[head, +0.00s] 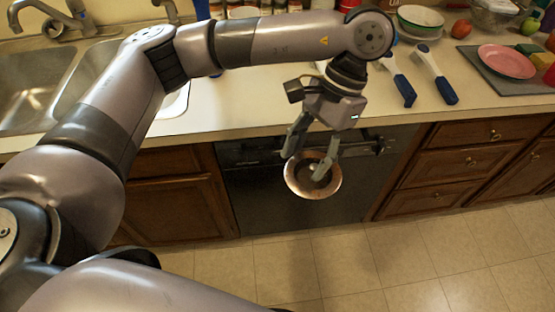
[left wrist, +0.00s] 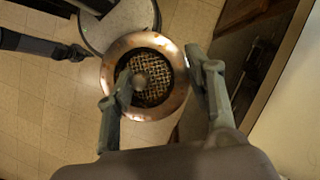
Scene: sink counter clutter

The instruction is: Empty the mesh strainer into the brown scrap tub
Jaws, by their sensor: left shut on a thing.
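The mesh strainer (head: 297,187) is a round, copper-coloured bowl with a wide rim. It hangs in the air in front of the counter, above the floor. My left gripper (head: 306,164) points down and is shut on its rim and wall, one finger inside and one outside. The left wrist view shows the strainer (left wrist: 117,57) with its woven mesh bottom and a small roundish brown-grey lump (left wrist: 139,81) in it, partly behind a finger. The brown scrap tub is not visible in either view.
A steel double sink (head: 30,85) is at the left. The counter (head: 255,105) is bare in the middle. Two blue-handled utensils (head: 438,80), a pink plate (head: 506,61) on a grey mat, and a green-rimmed bowl (head: 420,19) are at the right. Drawers (head: 480,135) and the dishwasher front (head: 260,205) stand below.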

